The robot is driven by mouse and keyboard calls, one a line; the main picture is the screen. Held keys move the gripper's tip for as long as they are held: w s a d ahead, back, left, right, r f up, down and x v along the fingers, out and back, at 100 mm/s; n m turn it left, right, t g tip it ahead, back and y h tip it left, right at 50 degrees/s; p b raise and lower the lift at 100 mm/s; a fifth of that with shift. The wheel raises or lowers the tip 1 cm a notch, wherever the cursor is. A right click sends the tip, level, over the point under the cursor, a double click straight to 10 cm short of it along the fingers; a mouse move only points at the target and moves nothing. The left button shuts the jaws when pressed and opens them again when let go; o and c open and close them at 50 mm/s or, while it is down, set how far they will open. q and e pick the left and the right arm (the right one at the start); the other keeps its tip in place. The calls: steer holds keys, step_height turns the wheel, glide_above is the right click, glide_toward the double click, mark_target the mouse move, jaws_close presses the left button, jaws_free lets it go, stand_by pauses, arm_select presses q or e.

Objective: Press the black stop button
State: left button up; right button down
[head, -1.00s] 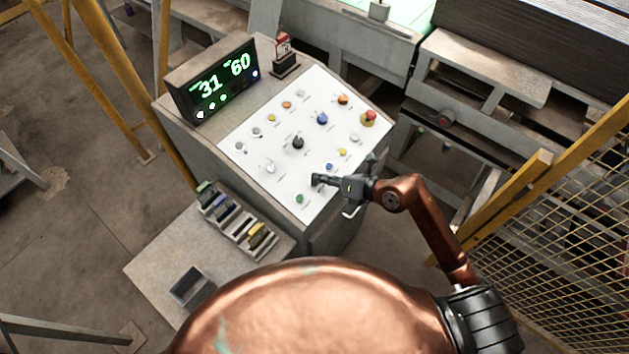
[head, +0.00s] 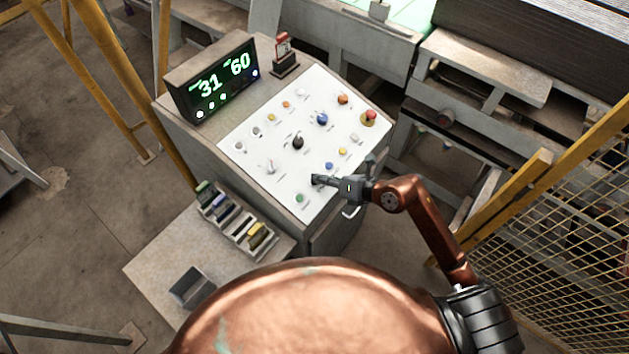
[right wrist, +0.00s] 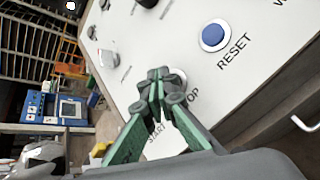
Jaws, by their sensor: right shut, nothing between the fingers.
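The white sloped control panel (head: 252,142) carries several knobs and buttons. My right gripper (head: 317,181) is over its lower part, between the green button (head: 299,198) and the small blue button (head: 329,166). In the right wrist view the gripper (right wrist: 160,88) is shut and empty, its fingertips together at the panel beside a partly covered label ending in "OP". The black stop button is hidden behind the fingers; I cannot tell whether they touch it. The blue button, labelled RESET (right wrist: 213,37), is clear of the fingers. My left gripper is not in view.
A red emergency button (head: 369,117) sits at the panel's right corner. A display (head: 215,82) reading 31 and 60 stands at its upper left. A rack of coloured items (head: 236,220) is below left. A yellow mesh fence (head: 560,210) stands right of my arm.

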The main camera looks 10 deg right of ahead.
steer(key=shift+a+f, duration=0.1)
steer(key=shift+f, duration=0.3)
stand_by(0.6)
stand_by(0.3)
steer(key=shift+s+r+p, duration=0.15)
steer(key=shift+r+p, duration=0.45)
steer(key=shift+r, duration=0.2)
steer(key=r+p, duration=0.3)
steer(key=s+d+r+p, duration=0.1)
steer(key=shift+d+r, duration=0.1)
steer(key=shift+r, duration=0.3)
stand_by(0.6)
